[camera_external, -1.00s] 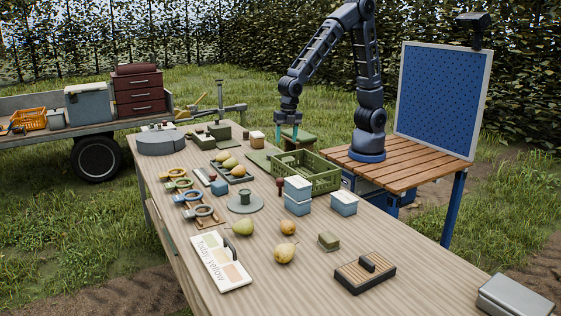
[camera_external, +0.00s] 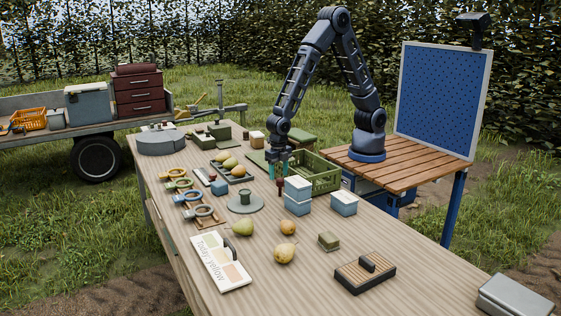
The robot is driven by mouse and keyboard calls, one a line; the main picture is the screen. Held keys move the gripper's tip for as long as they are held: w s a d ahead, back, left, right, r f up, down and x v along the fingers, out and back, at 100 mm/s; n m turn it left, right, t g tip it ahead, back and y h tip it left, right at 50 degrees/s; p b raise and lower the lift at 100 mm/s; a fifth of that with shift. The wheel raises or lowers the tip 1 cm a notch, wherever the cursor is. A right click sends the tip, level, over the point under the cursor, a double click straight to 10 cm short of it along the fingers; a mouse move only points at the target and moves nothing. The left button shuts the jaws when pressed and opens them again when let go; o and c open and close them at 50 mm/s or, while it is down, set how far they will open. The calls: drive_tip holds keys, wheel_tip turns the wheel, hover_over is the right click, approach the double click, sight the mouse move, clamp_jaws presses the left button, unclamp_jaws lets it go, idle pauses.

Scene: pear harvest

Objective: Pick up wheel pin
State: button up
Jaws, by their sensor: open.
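A small dark-red upright piece (camera_external: 279,184), which looks like the wheel pin, stands on the table just left of the stacked blue boxes. It is small, and its lower part is hard to make out. My gripper (camera_external: 278,174) points down with its teal fingers apart, directly above or around the top of the red piece; I cannot tell whether they touch. Nothing is seen held.
The green crate (camera_external: 325,181) stands close behind and right of my gripper. Stacked blue-and-white boxes (camera_external: 298,208) stand close in front. A round grey-green stand (camera_external: 246,208) is to the left. Pears (camera_external: 284,252) and a slatted block (camera_external: 365,274) lie nearer the front.

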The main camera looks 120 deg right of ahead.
sight(280, 179)
drive_tip(key=shift+s+a+f, duration=0.1)
drive_tip(key=shift+s+f, duration=0.05)
drive_tip(key=shift+f, duration=1.25)
drive_tip(key=shift+s+a+f, duration=0.1)
drive_tip(key=shift+f, duration=1.25)
drive_tip(key=shift+c, duration=0.3)
drive_tip(key=c, duration=1)
